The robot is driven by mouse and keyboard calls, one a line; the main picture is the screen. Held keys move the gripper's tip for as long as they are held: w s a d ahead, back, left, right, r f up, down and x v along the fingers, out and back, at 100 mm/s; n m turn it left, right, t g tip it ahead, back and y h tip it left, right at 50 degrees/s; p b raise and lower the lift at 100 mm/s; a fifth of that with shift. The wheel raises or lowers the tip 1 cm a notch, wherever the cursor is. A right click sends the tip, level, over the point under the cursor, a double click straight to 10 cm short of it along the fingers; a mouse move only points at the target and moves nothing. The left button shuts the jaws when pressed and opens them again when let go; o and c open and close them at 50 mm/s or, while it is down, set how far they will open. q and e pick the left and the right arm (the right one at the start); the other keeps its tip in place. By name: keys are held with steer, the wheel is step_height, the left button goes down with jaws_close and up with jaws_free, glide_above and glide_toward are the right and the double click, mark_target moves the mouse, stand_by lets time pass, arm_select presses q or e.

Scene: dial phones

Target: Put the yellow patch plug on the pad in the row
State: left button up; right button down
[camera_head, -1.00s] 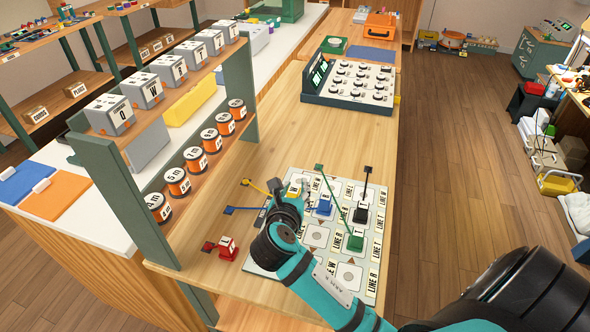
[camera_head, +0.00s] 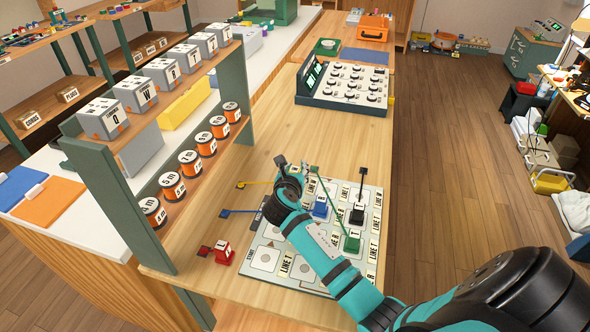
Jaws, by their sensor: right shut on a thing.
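My right gripper (camera_head: 284,174) is at the far left edge of the grey patch board (camera_head: 262,272), shut. A yellow cord runs to it from a small yellow end piece (camera_head: 241,185) on the table. The yellow patch plug itself is hidden behind the gripper and wrist, so its height above the board cannot be told. The blue plug (camera_head: 320,206), the green plug (camera_head: 351,243) and the black plug (camera_head: 357,213) stand on pads of the board. Bare pads show at the near side, one of them at the near left corner (camera_head: 264,260). My left gripper is not in view.
A red plug (camera_head: 223,254) stands on the table left of the board. A rack with orange spools (camera_head: 190,162) and grey boxes rises at the left. A knob console (camera_head: 343,88) stands behind. The wooden table (camera_head: 330,130) between console and board is clear.

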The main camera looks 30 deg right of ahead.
steer(key=c, duration=1.1)
jaws_free()
steer(key=shift+o, duration=0.2)
steer(key=shift+s+a+r, duration=0.1)
steer(key=v, duration=1.1)
steer(key=shift+s+a+r+p, duration=0.2)
steer(key=shift+s+a+p, duration=0.05)
steer(key=shift+a+p, duration=0.1)
